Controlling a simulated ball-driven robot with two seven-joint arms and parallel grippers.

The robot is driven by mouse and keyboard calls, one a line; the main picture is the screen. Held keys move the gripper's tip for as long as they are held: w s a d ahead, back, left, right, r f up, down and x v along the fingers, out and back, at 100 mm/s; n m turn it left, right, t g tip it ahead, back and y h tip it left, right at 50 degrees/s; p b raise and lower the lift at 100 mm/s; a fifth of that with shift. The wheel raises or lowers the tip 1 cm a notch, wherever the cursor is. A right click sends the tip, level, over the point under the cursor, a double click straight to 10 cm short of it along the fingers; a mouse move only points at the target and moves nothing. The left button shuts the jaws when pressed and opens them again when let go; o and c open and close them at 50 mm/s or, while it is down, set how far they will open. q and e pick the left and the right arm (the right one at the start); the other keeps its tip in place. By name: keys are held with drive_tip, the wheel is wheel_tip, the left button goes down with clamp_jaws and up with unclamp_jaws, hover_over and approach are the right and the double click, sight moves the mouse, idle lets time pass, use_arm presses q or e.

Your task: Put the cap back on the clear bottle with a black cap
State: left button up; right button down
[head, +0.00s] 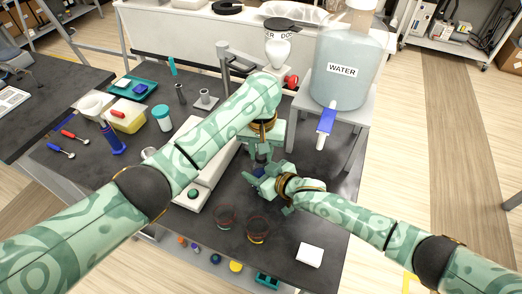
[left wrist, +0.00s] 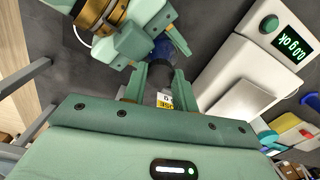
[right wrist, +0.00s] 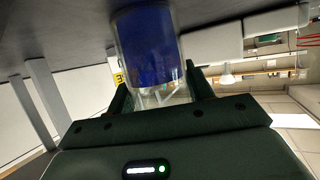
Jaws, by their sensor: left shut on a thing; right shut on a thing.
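The clear bottle (right wrist: 150,45) with deep blue contents is between the fingers of my right gripper (right wrist: 158,92), which is shut on it. In the left wrist view the blue of the bottle (left wrist: 163,46) shows beyond my left fingertips. My left gripper (left wrist: 161,68) is shut, with a small dark piece that looks like the black cap (left wrist: 163,60) at its tips, close to the bottle. Whether cap and bottle touch is hidden. In the head view my left gripper (head: 262,153) is just above and behind my right gripper (head: 266,184); bottle and cap are mostly hidden there.
The white scale (left wrist: 240,75) with display reading 0.0 g stands beside the grippers. A water tank (head: 345,90) on a stand rises behind right.

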use_arm(q)
drive_tip(key=o, duration=1.1)
drive_tip(key=shift+r, duration=2.25)
drive_tip(key=shift+c, duration=0.5)
drive_tip(key=shift+r+n, duration=1)
drive_tip(key=shift+r, duration=0.85)
drive_tip(key=shift+f, duration=4.05)
drive_tip(key=shift+c, duration=0.4)
